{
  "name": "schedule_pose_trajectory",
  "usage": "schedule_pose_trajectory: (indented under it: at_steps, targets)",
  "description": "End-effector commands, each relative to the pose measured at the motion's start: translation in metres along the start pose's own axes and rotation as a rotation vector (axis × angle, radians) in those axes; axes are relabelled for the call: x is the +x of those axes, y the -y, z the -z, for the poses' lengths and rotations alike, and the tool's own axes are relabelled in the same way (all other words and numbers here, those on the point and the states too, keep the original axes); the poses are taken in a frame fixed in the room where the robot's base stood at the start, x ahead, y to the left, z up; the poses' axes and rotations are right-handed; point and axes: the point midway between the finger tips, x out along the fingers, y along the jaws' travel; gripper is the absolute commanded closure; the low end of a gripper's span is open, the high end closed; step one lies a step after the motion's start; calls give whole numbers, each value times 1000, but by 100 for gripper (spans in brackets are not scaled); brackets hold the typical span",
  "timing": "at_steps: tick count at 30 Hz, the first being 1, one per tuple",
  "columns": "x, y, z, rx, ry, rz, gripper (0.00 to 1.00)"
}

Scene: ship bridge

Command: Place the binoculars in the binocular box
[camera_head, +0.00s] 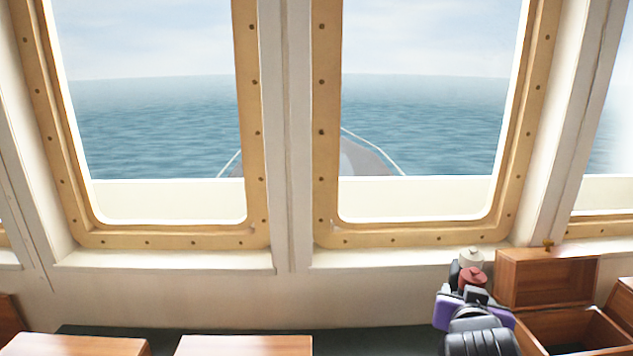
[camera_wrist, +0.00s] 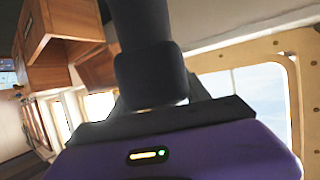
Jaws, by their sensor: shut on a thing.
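My gripper (camera_head: 466,290) is at the lower right of the head view, just left of an open wooden box (camera_head: 572,330). Its purple body with a small lit indicator fills the bottom of the wrist view. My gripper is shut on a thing. A dark, tube-like shape (camera_wrist: 143,28) rises from it in the wrist view; this appears to be the binoculars, seen only in part. The jaws' contact is hidden. The wooden box, which appears to be the binocular box, has its lid (camera_head: 546,280) raised at the back. Its inside is dark, and I see nothing in it.
A white-topped item (camera_head: 471,257) and a red one (camera_head: 472,276) show right by my gripper; I cannot tell what they are. Wooden tops (camera_head: 75,346) (camera_head: 243,346) stand along the lower left. Another wooden piece (camera_head: 623,298) is at the right edge. Windows and wall lie behind.

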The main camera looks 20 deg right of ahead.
Motion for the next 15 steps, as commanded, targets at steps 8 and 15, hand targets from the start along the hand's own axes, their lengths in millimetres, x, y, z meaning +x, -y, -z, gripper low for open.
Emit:
schedule_pose_trajectory:
  at_steps: [8, 15]
  targets:
    - [-37, 86, -85, -91, 1, 224, 100]
    - [-69, 120, -146, -133, -2, 324, 100]
